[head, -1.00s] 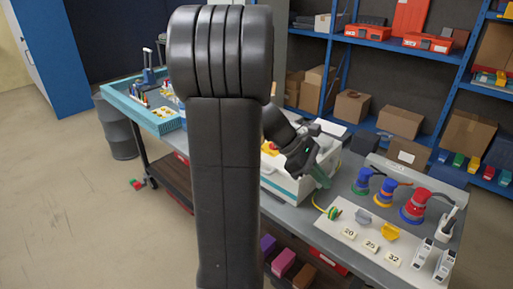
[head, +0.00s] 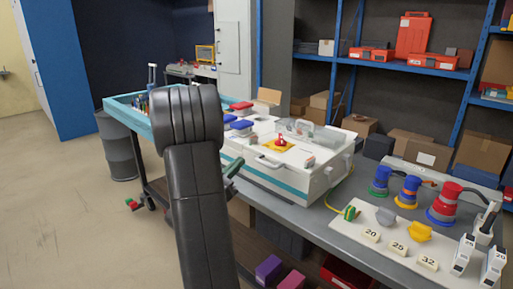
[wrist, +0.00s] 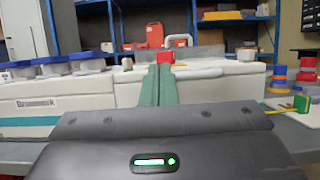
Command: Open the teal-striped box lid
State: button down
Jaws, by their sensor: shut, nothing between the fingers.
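The white teal-striped box (head: 311,184) stands on the grey bench in the head view. Its lid lies flat on top, with a pale front handle (head: 269,162) and a red knob on a yellow plate (head: 279,145). The box also shows in the wrist view (wrist: 110,95), with the red knob (wrist: 165,57) beyond my fingers. My gripper (head: 234,167) has green fingers, pressed together and empty, at the left front of the box. In the wrist view my gripper (wrist: 161,70) points toward the box. Whether the fingertips touch it I cannot tell.
Blue and red socket parts (head: 240,116) stand at the box's left end. On the right, a white board (head: 375,245) carries numbered tags, and coloured plugs (head: 443,205) stand behind it. A teal tray (head: 125,117) is at the back left. The floor at left is mostly clear.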

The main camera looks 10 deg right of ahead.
jog(key=x, duration=0.9)
jog(key=shift+d+r+p, duration=0.1)
jog(key=shift+p, duration=0.2)
jog(key=r, duration=0.1)
jog(key=w+d+r, duration=0.1)
jog(key=r, duration=0.1)
jog(key=shift+d, duration=0.2)
jog(key=shift+w+d+r, duration=0.15)
jog(key=shift+w+r, duration=0.05)
jog(key=shift+r, duration=0.25)
dwell(0.5)
jog(key=v, duration=1.4)
jog(key=shift+w+d+r, duration=0.1)
jog(key=shift+r, duration=0.05)
